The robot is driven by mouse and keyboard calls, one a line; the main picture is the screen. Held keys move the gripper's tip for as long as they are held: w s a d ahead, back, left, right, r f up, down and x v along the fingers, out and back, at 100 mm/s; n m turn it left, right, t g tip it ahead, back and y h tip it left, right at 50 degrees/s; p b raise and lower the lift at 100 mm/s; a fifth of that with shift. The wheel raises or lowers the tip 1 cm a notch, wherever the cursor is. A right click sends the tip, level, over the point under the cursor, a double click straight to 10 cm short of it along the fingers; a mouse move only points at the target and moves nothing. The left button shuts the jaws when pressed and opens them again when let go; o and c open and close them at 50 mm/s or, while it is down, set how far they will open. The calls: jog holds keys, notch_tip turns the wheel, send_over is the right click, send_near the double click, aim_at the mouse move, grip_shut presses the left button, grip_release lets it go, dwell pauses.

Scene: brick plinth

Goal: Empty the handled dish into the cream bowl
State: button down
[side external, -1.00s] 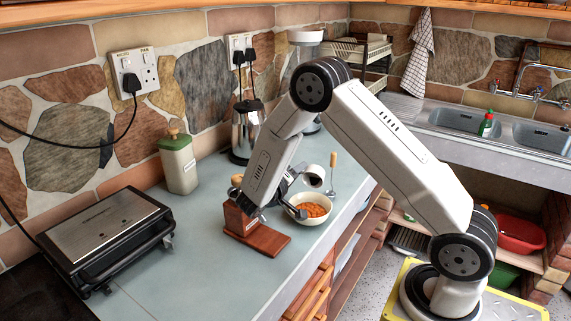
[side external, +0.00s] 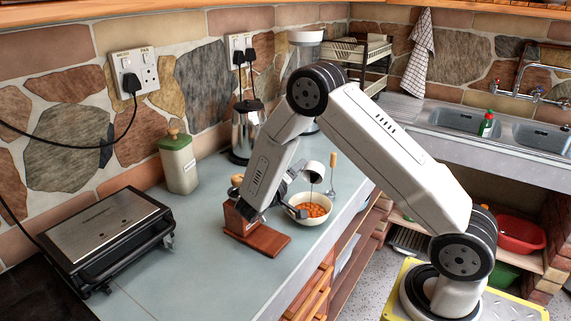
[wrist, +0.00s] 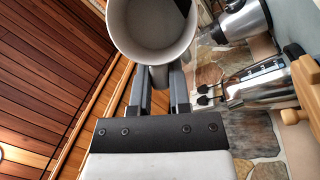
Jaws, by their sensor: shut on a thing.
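The handled dish (side external: 314,171) is a small pale cup with a grey inside. My gripper (wrist: 159,82) is shut on its handle. In the side view the dish is steeply tilted above the cream bowl (side external: 326,203), apart from it, with a thin dark line below it that I cannot identify. The bowl stands on the counter with orange-brown pieces (side external: 312,210) in it. In the wrist view the dish (wrist: 150,50) shows its open mouth; the inside looks mostly bare, with a dark patch at upper right. My gripper hides part of the bowl's left side.
A wooden block-and-base stand (side external: 262,240) is left of the bowl, close under my gripper. A whisk-like utensil (side external: 332,172) stands behind the bowl. The counter's front is clear.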

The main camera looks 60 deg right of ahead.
jog(key=shift+a+r+h, duration=0.2)
jog(key=shift+r+h, duration=0.1)
jog(key=shift+s+a+r+m+g+h, duration=0.1)
jog(key=shift+a+r+m+g+h, duration=0.15)
jog(key=shift+r+h, duration=0.35)
jog(key=shift+s+a+r+m+g+h, duration=0.15)
jog(key=shift+r+m+h, duration=0.2)
jog(key=shift+r, duration=0.4)
jog(key=shift+w, duration=0.15)
dwell(1.0)
jog(key=f+y, duration=0.1)
jog(key=d+f+n+y, duration=0.1)
jog(key=f, duration=0.1)
jog(key=shift+w+d+f+t+y, duration=0.1)
jog(key=shift+t+y, duration=0.15)
jog(key=shift+t, duration=0.15)
jog(key=shift+d+f+n+y, duration=0.3)
jog(key=shift+f+y, duration=0.3)
jog(key=shift+y, duration=0.1)
jog(key=shift+w+d+f, duration=0.1)
